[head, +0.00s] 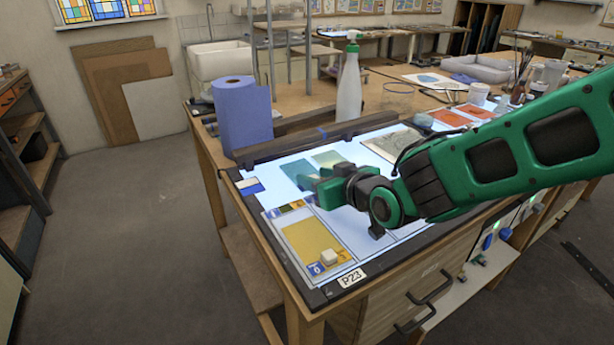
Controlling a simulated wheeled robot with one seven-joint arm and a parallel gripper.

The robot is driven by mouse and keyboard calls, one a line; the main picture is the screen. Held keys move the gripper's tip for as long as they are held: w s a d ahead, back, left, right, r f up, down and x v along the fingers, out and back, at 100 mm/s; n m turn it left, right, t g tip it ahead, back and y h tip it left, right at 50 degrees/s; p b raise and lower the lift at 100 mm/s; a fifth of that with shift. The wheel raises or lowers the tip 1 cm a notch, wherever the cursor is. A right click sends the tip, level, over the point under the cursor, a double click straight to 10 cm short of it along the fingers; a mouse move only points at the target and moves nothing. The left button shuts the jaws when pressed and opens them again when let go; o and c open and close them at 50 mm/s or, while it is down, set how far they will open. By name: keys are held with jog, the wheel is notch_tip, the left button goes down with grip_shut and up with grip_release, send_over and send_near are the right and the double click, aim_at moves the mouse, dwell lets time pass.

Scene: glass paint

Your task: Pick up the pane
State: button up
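An amber pane (305,240) lies flat at the front left of the lit light table (373,225), with a small cream block (328,257) on it. Behind my gripper lie a teal pane (297,170) and a pale green pane (328,158). A greyish textured pane (397,143) lies further right. I cannot tell which one the task means. My gripper (312,184) is above the light table, between the amber and teal panes, and covers part of the surface. I see no pane held in it. The gap between its fingers is unclear.
A blue paper roll (242,115) and a white spray bottle (349,88) stand behind the light table's dark back rail (310,137). Orange-red panes (450,117) and a jar of brushes (520,85) are at the right. The floor (130,230) at left is clear.

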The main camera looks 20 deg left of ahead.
grip_shut()
jog(key=shift+r, duration=0.15)
